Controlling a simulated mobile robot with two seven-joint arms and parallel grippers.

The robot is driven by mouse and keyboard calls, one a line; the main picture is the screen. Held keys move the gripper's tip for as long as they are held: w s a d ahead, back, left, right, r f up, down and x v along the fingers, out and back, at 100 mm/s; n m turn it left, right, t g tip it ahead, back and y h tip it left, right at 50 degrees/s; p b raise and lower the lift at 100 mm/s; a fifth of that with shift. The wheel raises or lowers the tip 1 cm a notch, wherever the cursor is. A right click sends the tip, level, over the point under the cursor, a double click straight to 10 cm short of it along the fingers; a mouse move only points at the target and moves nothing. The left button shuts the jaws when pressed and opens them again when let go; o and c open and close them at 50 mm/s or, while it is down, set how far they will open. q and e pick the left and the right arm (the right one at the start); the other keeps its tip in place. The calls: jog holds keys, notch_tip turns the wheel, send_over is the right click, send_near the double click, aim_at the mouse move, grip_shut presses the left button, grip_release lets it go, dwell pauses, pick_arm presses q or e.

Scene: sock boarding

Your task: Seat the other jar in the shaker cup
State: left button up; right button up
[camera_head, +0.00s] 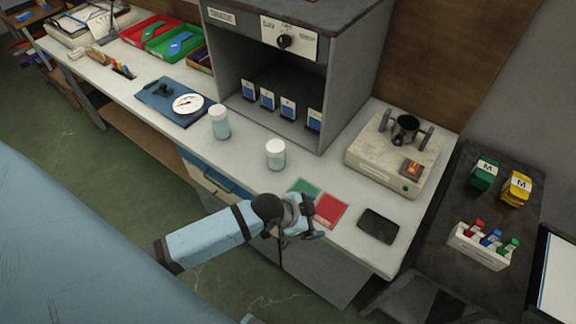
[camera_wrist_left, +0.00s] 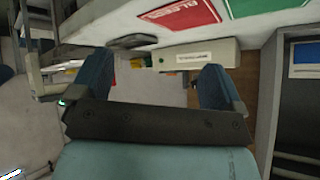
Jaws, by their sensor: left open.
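Two pale jars with white lids stand upright on the white bench: one jar (camera_head: 219,122) by the blue board, the other jar (camera_head: 276,153) nearer the grey cabinet's front. The shaker cup (camera_head: 404,130) is a dark cup on top of the beige shaker (camera_head: 392,163) at the right; I cannot see whether anything is inside. My left gripper (camera_head: 306,216) is over the bench's front edge by the coloured cards, apart from both jars. In the left wrist view its two blue fingers (camera_wrist_left: 156,88) are spread with nothing between them. My right gripper is not in view.
Green (camera_head: 303,188) and red (camera_head: 330,209) cards and a black pad (camera_head: 378,226) lie on the bench. The grey cabinet (camera_head: 275,75) holds several blue-labelled items. A blue board with a white dial (camera_head: 188,103) lies left. A dark side table holds bottles in a white rack (camera_head: 479,247).

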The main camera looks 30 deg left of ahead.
pick_arm(q)
jog(key=w+m, duration=0.1)
jog(key=w, duration=0.1)
jog(key=w+a+m+g+b, duration=0.1)
jog(key=w+a+m+g, duration=0.1)
jog(key=w, duration=0.1)
jog(key=shift+w+a+r+m+y, duration=0.2)
jog(key=shift+w+r+m+y, duration=0.1)
jog(key=shift+w+r+m, duration=0.1)
jog(key=w+a+r+m+g+y+b, duration=0.1)
jog(key=w+a+r+m+g+b, duration=0.15)
jog(key=w+a, duration=0.2)
jog(key=m+g+y+b, duration=0.2)
jog(key=m+g+y, duration=0.1)
jog(key=m+y, duration=0.15)
send_near(276, 146)
jog(key=shift+h, duration=0.35)
jog(key=f, duration=1.1)
jog(key=shift+a+f, duration=0.35)
jog(key=shift+a, duration=0.05)
jog(key=shift+r, duration=0.1)
jog(key=c, duration=1.1)
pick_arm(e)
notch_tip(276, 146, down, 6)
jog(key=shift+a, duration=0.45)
